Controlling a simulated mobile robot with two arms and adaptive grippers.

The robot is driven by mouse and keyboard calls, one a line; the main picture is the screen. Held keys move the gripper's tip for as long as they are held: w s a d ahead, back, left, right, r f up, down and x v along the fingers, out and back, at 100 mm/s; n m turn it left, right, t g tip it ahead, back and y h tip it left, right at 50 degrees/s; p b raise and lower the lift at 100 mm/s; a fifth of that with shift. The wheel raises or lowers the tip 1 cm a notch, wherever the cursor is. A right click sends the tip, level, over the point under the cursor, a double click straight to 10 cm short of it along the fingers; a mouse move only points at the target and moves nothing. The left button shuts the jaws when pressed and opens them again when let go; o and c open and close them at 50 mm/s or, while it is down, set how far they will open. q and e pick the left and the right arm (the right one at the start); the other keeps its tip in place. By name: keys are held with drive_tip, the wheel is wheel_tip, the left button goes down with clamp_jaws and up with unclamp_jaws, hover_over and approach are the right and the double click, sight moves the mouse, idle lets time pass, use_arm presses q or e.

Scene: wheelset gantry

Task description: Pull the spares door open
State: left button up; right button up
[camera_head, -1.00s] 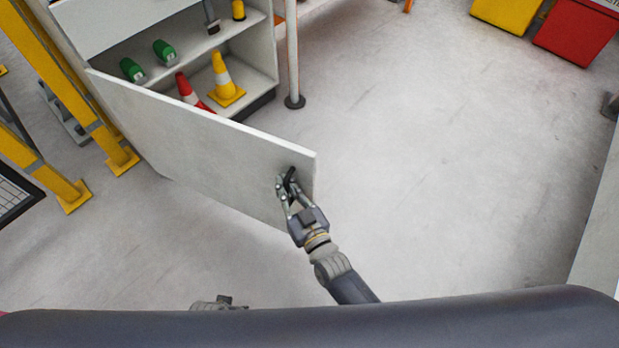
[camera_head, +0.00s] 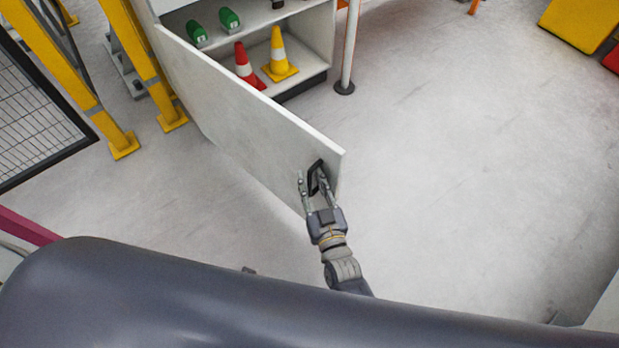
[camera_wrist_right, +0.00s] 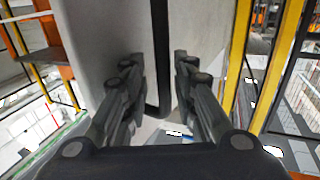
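The spares door (camera_head: 240,115) is a pale flat panel, standing swung well out from the shelf cabinet (camera_head: 318,45). Its black bar handle (camera_head: 318,176) is near the door's free edge. My right gripper (camera_head: 311,182) is at the handle with its fingers spread. In the right wrist view the handle (camera_wrist_right: 160,65) passes between the two fingers, with a gap on each side. The left gripper is not in view.
Red (camera_head: 246,67) and yellow (camera_head: 279,57) cones and green items (camera_head: 229,19) stand on the shelves. Yellow posts (camera_head: 125,140) and a mesh panel (camera_head: 35,120) are at left. A pole (camera_head: 348,55) stands beside the cabinet. The floor (camera_head: 450,170) to the right is clear.

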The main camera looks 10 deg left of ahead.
drive_tip(key=shift+a+r, duration=0.2)
drive_tip(key=shift+a, duration=0.05)
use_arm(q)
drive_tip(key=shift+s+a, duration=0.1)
use_arm(e)
drive_tip(key=v, duration=1.2)
drive_tip(key=shift+f, duration=0.15)
drive_tip(key=shift+d, duration=0.15)
drive_tip(key=shift+c, duration=0.6)
